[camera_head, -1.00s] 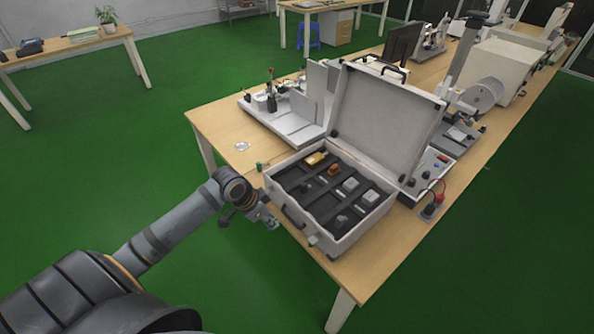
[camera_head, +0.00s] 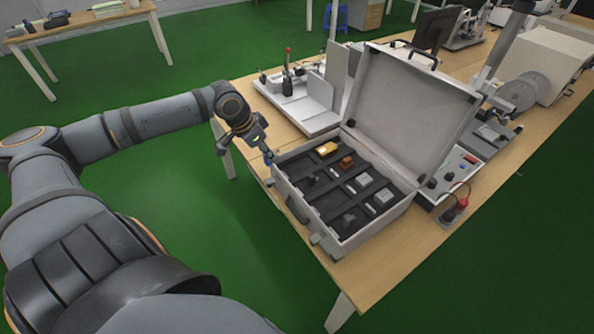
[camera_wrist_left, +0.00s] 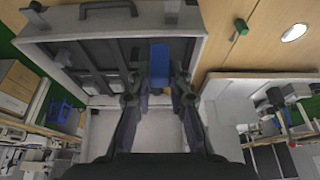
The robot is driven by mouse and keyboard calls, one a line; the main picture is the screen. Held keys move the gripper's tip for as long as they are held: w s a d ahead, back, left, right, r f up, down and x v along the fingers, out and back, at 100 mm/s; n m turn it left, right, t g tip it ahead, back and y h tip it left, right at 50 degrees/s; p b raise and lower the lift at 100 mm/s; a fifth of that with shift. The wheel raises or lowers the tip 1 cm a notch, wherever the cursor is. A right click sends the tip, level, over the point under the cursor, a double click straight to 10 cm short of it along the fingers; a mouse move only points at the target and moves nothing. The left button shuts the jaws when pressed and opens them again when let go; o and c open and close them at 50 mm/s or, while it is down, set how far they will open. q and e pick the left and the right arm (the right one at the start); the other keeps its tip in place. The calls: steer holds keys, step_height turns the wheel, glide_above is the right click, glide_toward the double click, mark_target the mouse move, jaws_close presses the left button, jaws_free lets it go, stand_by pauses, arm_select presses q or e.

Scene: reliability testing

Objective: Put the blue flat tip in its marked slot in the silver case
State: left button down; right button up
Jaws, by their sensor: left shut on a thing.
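The silver case (camera_head: 408,107) stands open on the table, its lid leaning back. Its dark tray (camera_head: 318,207) has several compartments, some holding small parts. My left gripper (camera_head: 262,150) is beside the case's left corner in the head view. It is shut on the blue flat tip (camera_wrist_left: 159,62), which shows as a blue block between the fingers in the left wrist view; in the head view only a small bit of blue shows. In the wrist view the tip overlaps the case's rim and tray edge. I cannot tell which slot is marked. My right gripper is not in view.
A yellow part (camera_head: 327,149) and an orange-brown part (camera_head: 346,162) sit in the tray. A grey fixture (camera_head: 320,95) stands behind the case, and a device with red and blue knobs (camera_head: 452,180) at its right. A green object (camera_wrist_left: 240,25) stands on the wooden table.

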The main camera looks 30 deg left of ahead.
arm_select(q)
steer(key=shift+b+x, duration=1)
steer(key=shift+b, duration=0.05)
steer(key=shift+w+r+p, duration=0.35)
steer(key=shift+r+p, duration=0.2)
steer(key=shift+r, duration=0.05)
steer(key=shift+w+d+f, duration=0.1)
steer(key=shift+w+f, duration=0.1)
steer(key=shift+w, duration=0.45)
steer(key=w+f, duration=0.2)
steer(key=w, duration=0.1)
steer(key=w+f+p, duration=0.1)
steer(key=w+f, duration=0.1)
steer(key=w, duration=0.1)
steer(key=w+d+f, duration=0.1)
steer(key=w+f, duration=0.2)
steer(key=shift+d+f+p, duration=0.1)
steer(key=shift+f+p, duration=0.05)
steer(key=shift+p, duration=0.2)
steer(key=shift+w+f, duration=0.1)
steer(key=shift+f, duration=0.15)
step_height(320, 180, down, 4)
steer(key=shift+w+r+p, duration=0.2)
steer(key=shift+p, duration=0.35)
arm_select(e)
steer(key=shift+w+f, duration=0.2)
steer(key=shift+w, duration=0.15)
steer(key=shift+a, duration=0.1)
